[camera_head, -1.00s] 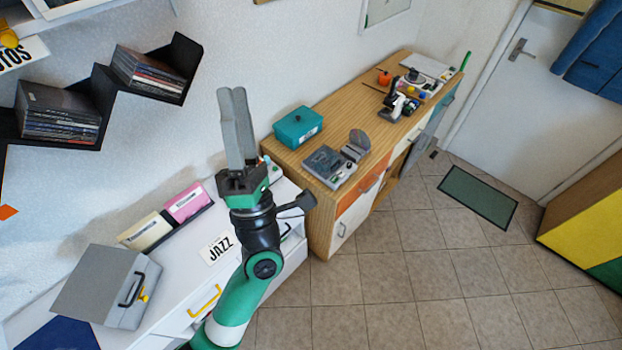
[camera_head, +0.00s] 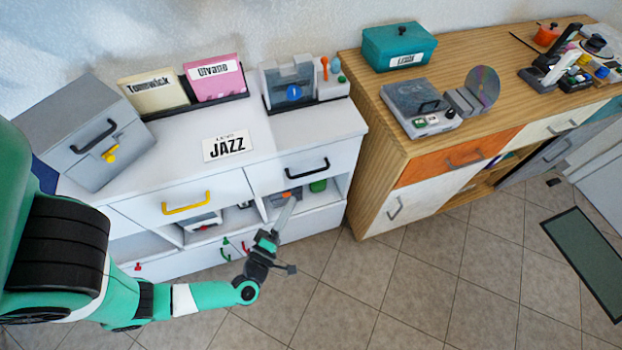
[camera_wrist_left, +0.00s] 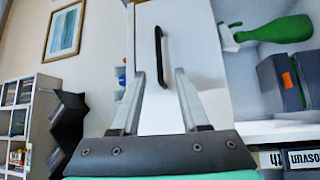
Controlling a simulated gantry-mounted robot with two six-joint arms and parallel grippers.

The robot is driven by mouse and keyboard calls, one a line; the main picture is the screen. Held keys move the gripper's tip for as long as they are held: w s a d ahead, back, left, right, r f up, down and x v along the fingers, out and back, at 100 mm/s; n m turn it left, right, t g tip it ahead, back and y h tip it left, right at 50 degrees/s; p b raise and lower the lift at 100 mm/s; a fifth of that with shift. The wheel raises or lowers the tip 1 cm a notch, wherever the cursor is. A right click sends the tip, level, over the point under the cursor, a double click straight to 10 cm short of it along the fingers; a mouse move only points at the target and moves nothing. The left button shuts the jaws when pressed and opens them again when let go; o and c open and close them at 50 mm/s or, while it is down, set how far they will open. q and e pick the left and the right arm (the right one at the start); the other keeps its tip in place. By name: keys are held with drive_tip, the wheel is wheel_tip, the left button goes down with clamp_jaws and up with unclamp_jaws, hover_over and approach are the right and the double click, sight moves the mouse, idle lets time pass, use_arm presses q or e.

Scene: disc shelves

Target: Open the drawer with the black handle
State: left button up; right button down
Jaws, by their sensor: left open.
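The drawer with the black handle (camera_head: 306,169) is at the right end of the white cabinet. Its white front (camera_head: 265,178) looks shut in the head view. My left gripper (camera_head: 290,203) is in front of the cabinet, just below and to the left of this handle in the picture. In the left wrist view the black handle (camera_wrist_left: 159,55) stands out from the white drawer front. My open left gripper (camera_wrist_left: 160,74) points at it with the handle between the lines of its two fingers. The fingers appear apart from the handle and hold nothing. My right gripper is in neither view.
A drawer with a yellow handle (camera_head: 186,208) is left of the black-handled one. Open compartments (camera_head: 340,185) with small items lie below. A grey box (camera_head: 95,140) stands on top. A wooden cabinet (camera_head: 375,190) stands to the right. Tiled floor (camera_head: 370,285) in front is clear.

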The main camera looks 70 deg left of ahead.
sight(309, 172)
use_arm(q)
drive_tip(key=b+x, duration=0.2)
drive_tip(key=x, duration=0.9)
drive_tip(key=shift+w+a+b, duration=0.2)
drive_tip(key=shift+w+b, duration=0.1)
drive_tip(key=shift+b, duration=0.05)
drive_tip(key=shift+c, duration=0.3)
clamp_jaws()
idle(0.6)
